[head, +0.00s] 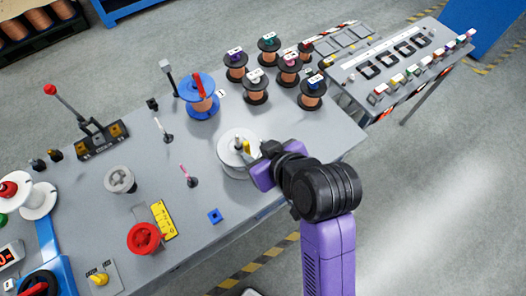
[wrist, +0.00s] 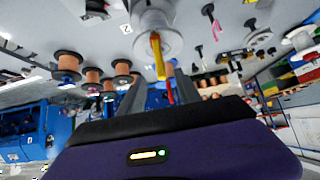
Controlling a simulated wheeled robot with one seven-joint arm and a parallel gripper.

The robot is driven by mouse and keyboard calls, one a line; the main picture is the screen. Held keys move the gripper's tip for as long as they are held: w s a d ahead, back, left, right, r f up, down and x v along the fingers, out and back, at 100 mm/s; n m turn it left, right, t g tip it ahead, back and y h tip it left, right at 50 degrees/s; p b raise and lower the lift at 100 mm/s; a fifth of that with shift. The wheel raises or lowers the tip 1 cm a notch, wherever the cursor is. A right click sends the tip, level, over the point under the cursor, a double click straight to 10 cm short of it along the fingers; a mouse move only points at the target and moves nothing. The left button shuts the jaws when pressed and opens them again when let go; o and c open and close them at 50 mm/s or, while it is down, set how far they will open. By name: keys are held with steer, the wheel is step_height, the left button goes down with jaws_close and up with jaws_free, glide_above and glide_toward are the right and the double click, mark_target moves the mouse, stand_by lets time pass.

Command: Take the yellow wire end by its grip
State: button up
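The yellow wire end's grip (head: 246,147) stands at a white spool (head: 229,168) near the table's front edge. In the wrist view the yellow grip (wrist: 158,58) shows as a short upright bar against the pale spool (wrist: 152,20). My gripper (head: 258,152) is just right of the spool in the head view, close to the grip. In the wrist view my gripper (wrist: 159,78) has its two grey fingers apart, with the yellow grip showing between and ahead of their tips. Contact is not visible. The wire itself cannot be made out.
A blue spool with a red arm (head: 200,84) stands behind the white spool. Several copper spools (head: 255,92) stand at the back right.

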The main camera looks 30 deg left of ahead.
mark_target(248, 148)
steer(key=b+x, duration=0.2)
steer(key=x, duration=0.1)
steer(key=shift+f, duration=0.25)
steer(key=shift+b+x, duration=0.7)
steer(key=shift+x, duration=1.35)
steer(key=shift+a+r, duration=0.1)
steer(key=shift+c, duration=0.4)
jaws_close()
